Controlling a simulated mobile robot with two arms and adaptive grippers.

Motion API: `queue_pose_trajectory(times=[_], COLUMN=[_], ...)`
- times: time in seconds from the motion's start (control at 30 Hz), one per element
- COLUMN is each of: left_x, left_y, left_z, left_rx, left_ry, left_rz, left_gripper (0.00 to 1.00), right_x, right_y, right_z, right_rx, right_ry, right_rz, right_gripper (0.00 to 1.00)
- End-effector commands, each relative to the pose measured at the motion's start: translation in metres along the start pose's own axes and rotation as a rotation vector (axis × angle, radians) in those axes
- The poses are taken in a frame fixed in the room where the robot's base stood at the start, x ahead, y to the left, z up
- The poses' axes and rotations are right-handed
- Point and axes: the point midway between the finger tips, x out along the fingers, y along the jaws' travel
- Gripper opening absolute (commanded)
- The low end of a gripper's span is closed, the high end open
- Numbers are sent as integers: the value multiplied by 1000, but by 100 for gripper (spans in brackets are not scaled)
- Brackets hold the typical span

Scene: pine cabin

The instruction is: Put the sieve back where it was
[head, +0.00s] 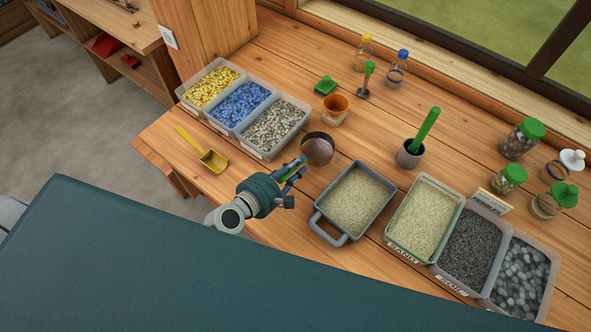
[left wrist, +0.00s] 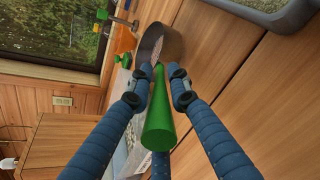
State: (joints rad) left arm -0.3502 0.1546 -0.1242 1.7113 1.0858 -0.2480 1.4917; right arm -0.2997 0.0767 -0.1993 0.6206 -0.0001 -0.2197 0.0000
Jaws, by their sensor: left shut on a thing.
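The sieve is a round dark-rimmed pan (head: 317,149) with a green handle. My left gripper (head: 293,172) is shut on the handle. In the left wrist view the green handle (left wrist: 160,122) runs between the fingers (left wrist: 160,85), and the sieve's round grey wall (left wrist: 171,43) shows beyond them. The sieve is over the table between the grey gravel bin and the sand-filled grey tray. I cannot tell how high it is. My right gripper is not in view.
Bins of yellow, blue and grey stones (head: 241,110) stand left, near a yellow scoop (head: 213,160). A grey handled tray (head: 321,222) and bins of sand, soil and pebbles stand right. Behind are a terracotta pot (head: 335,108), a grey cup (head: 410,155) with a green stick, and jars.

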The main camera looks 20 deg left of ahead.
Motion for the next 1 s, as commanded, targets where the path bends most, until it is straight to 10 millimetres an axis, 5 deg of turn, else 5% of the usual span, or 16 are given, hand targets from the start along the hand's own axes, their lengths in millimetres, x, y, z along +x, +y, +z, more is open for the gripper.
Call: queue_pose_trajectory(times=[0.47,0.5,0.57,1.0], left_x=[5,5,4,-7], left_y=[-7,-6,-6,-6], left_z=[-11,-10,-10,-10], left_rx=[0,0,0,-1], left_ry=[0,0,1,2], left_rz=[3,1,1,0], left_gripper=[0,26,37,37], right_x=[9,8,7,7], right_y=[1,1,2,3], right_z=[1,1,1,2], right_rx=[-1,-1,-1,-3], right_ry=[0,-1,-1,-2], right_rz=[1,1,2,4], right_gripper=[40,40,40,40])
